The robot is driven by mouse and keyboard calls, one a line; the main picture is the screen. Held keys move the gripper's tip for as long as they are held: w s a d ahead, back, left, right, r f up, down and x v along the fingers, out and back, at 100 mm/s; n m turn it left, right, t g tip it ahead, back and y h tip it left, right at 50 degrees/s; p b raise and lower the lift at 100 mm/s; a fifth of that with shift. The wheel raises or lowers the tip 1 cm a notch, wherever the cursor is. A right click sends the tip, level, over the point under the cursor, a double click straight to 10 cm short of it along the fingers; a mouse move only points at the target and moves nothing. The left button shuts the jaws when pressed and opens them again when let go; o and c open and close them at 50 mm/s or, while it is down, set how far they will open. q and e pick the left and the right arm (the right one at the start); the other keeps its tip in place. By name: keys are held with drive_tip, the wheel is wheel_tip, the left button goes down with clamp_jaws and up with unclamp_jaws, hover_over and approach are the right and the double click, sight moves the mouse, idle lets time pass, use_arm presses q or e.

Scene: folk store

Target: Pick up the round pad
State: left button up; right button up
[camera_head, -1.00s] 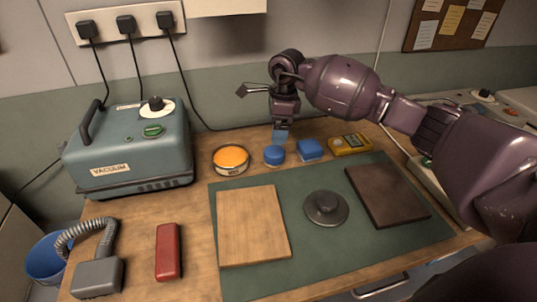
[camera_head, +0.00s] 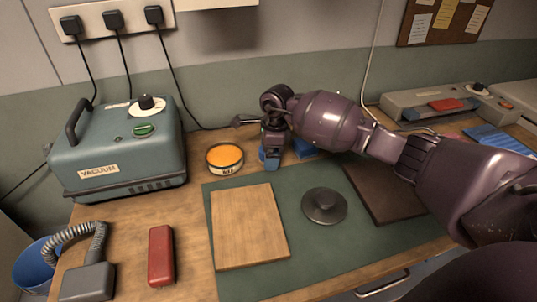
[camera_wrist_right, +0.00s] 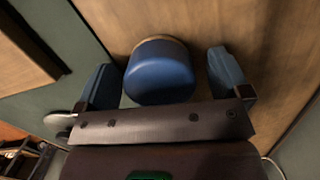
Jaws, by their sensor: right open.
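The round pad (camera_wrist_right: 160,72) is a short blue cylinder with a lighter tan edge, standing on the wooden table. In the wrist view it sits between the two blue fingers of my right gripper (camera_wrist_right: 164,68), with gaps on both sides. My right gripper is open and holds nothing. In the head view my right gripper (camera_head: 269,159) points down at the pad's place and largely hides the pad. A blue square pad (camera_head: 304,147) is beside it, partly hidden by my arm. My left gripper is not in view.
An orange-topped round tin (camera_head: 225,158) stands close left of the gripper. A vacuum box (camera_head: 118,150) is further left.

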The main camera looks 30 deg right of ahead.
drive_tip(key=shift+r, duration=0.1)
drive_tip(key=c, duration=1.1)
drive_tip(key=shift+r+p, duration=1.3)
drive_tip(key=shift+r, duration=8.75)
drive_tip(key=o, duration=0.3)
drive_tip(key=shift+c, duration=0.6)
